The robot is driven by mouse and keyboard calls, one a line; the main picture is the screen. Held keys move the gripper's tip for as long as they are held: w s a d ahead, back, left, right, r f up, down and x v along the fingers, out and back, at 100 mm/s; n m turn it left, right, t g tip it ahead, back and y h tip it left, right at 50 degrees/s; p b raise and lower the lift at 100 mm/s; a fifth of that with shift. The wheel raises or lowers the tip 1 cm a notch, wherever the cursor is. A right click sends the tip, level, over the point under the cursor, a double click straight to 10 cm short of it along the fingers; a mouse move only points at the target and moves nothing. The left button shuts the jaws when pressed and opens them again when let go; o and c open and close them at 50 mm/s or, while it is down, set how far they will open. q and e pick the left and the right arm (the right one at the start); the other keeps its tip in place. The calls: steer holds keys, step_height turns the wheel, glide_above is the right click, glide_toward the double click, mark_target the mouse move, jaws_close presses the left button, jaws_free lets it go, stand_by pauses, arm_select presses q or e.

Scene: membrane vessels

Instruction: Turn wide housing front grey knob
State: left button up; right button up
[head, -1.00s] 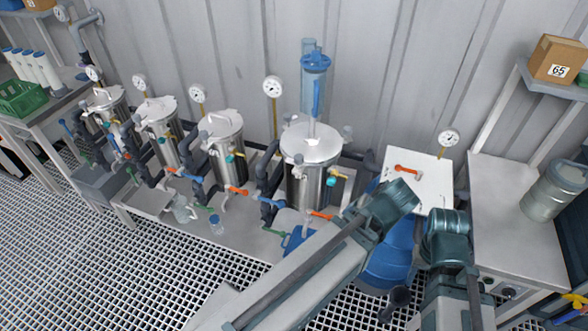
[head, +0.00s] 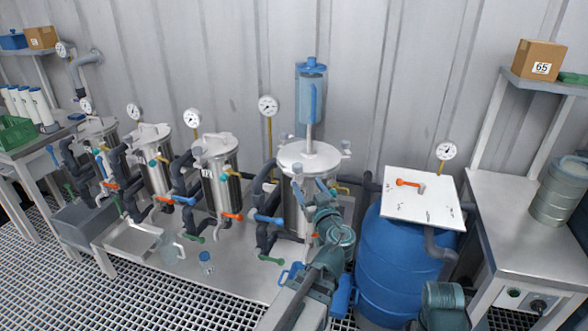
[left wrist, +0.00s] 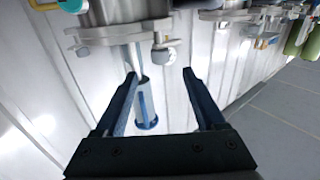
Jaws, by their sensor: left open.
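The wide housing (head: 292,205) is the widest steel vessel, with a round lid (head: 310,156) and a clear blue-capped cylinder (head: 312,95) above it. Grey knobs sit around its lid rim, one at the right (head: 346,146). My left gripper (head: 312,184) is at the front of this housing, just below the lid rim, and partly covers it. In the left wrist view, which looks upside down, a grey knob (left wrist: 160,54) lies ahead, in line with the gap between the open, empty fingers (left wrist: 159,74). I see no contact. My right gripper is out of view.
Narrower steel vessels (head: 220,185) stand in a row to the left, with pipes and coloured valve handles. A blue barrel (head: 385,260) under a white board (head: 418,197) stands close at the right. A steel table (head: 510,225) is beyond it.

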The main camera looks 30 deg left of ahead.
mark_target(295, 163)
arm_select(q)
steer(key=x, duration=1.3)
steer(key=shift+w+a, duration=0.2)
steer(key=shift+a, duration=0.05)
steer(key=shift+c, duration=0.4)
jaws_close()
